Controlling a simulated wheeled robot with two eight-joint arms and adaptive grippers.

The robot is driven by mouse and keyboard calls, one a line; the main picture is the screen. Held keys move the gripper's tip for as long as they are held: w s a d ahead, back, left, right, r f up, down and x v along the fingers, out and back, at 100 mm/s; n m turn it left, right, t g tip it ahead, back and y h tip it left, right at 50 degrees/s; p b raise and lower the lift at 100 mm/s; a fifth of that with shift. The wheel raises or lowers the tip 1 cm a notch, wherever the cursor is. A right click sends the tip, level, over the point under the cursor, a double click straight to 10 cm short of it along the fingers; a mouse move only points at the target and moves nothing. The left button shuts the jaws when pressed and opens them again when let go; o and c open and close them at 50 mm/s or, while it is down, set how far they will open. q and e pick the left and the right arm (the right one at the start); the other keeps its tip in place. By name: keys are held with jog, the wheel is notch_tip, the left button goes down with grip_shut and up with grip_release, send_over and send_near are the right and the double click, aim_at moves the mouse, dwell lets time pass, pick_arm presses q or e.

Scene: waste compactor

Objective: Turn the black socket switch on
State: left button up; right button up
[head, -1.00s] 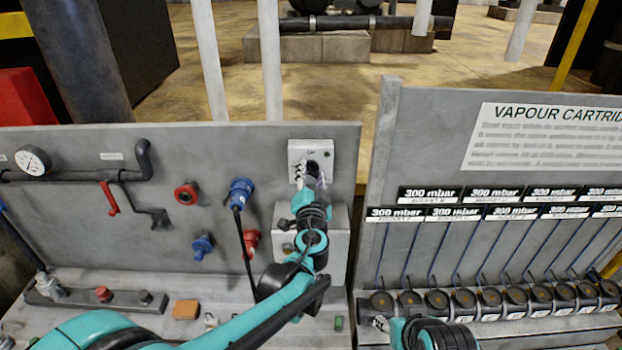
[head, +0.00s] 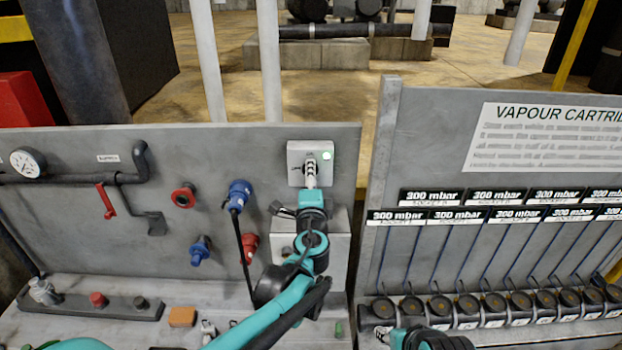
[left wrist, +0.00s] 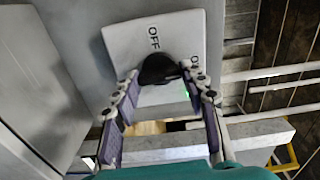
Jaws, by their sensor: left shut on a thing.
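The black socket switch (left wrist: 158,68) is a dark knob on a pale grey box (head: 296,150) high on the left panel. An OFF label shows beside the knob, and another label is partly hidden by a finger. My right gripper (head: 382,335) is low at the picture's bottom edge, mostly cut off.
Blue sockets (head: 240,194) and (head: 201,250) and red sockets (head: 184,196) and (head: 250,246) sit left of the arm. A black cable hangs from the upper blue one. A cartridge rack (head: 467,308) stands at right. An orange block (head: 182,317) lies on the ledge.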

pick_arm(q)
jog(key=shift+m, duration=0.4)
jog(key=o, duration=1.2)
jog(key=shift+c, duration=0.2)
jog(key=shift+s, duration=0.1)
jog(key=s, duration=1.2)
jog(key=shift+f, duration=0.1)
